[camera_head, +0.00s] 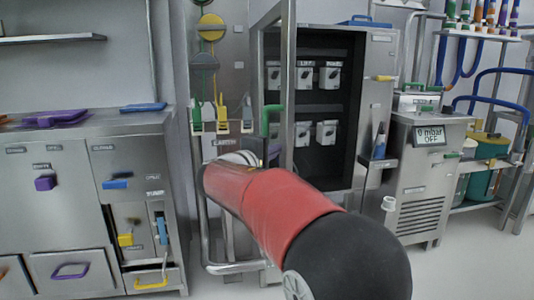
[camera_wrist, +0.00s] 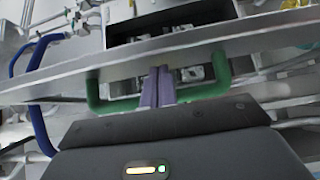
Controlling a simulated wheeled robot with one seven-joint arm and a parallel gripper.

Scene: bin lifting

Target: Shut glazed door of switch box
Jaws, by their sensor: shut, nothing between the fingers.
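The switch box (camera_head: 377,120) stands open in the middle of the head view, with several switches inside its dark interior. Its glazed door (camera_head: 291,60) is swung out toward me on the left side. A green handle (camera_head: 266,112) sits on the door; it also shows as a U shape in the wrist view (camera_wrist: 98,92). My gripper (camera_wrist: 158,75) is shut and empty. Its purple-grey fingers cross the handle's bar in the wrist view, between the handle's two ends; contact is unclear. In the head view my arm hides most of the gripper.
A grey unit with a display (camera_head: 430,136) stands right of the box. A steel cabinet (camera_head: 75,165) with coloured handles is at the left. A metal rail (camera_head: 236,267) runs low below my arm. Floor is free at the lower right.

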